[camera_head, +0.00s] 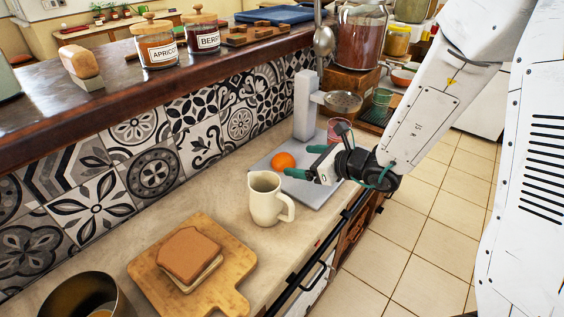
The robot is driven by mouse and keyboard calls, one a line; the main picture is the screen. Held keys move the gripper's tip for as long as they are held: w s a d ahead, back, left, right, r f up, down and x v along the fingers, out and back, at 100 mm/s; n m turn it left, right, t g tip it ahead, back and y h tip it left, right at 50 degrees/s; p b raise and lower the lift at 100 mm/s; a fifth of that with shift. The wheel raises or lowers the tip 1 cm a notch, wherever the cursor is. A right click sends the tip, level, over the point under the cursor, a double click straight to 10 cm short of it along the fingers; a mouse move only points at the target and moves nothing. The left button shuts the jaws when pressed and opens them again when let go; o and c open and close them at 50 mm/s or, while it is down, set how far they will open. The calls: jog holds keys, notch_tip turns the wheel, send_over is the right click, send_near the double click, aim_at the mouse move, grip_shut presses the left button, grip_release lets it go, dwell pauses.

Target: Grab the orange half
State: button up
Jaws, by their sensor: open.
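The orange (283,160) lies on a grey slab (262,166) on the counter, behind the cream jug. Its round side faces me, so I cannot tell whether it is a half or whole. My gripper (300,162) is open, with green-tipped fingers pointing left toward the orange. The fingertips appear close to the orange's right side, one a little above and one a little below its level in the picture. Nothing shows between the fingers. I cannot tell whether a finger touches the orange.
A cream jug (266,200) stands just in front of the slab. A grey upright post (305,106) with a round pan (343,102) and a pink glass (338,129) stand behind. A cutting board (222,291) with bread (188,254) and a metal pot (70,296) are nearer.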

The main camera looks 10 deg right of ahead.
aim_at(285, 159)
jog(key=shift+w+d+f+m+h, duration=0.2)
jog(key=shift+w+f+m, duration=0.15)
jog(key=shift+f, duration=0.2)
jog(key=shift+w+d+f+m+h, duration=0.1)
jog(key=shift+w+f+m+h, duration=0.1)
jog(key=shift+f+m, duration=0.3)
jog(key=x, duration=0.7)
jog(key=shift+w+r, duration=0.15)
jog(key=shift+w, duration=0.2)
jog(key=c, duration=1.1)
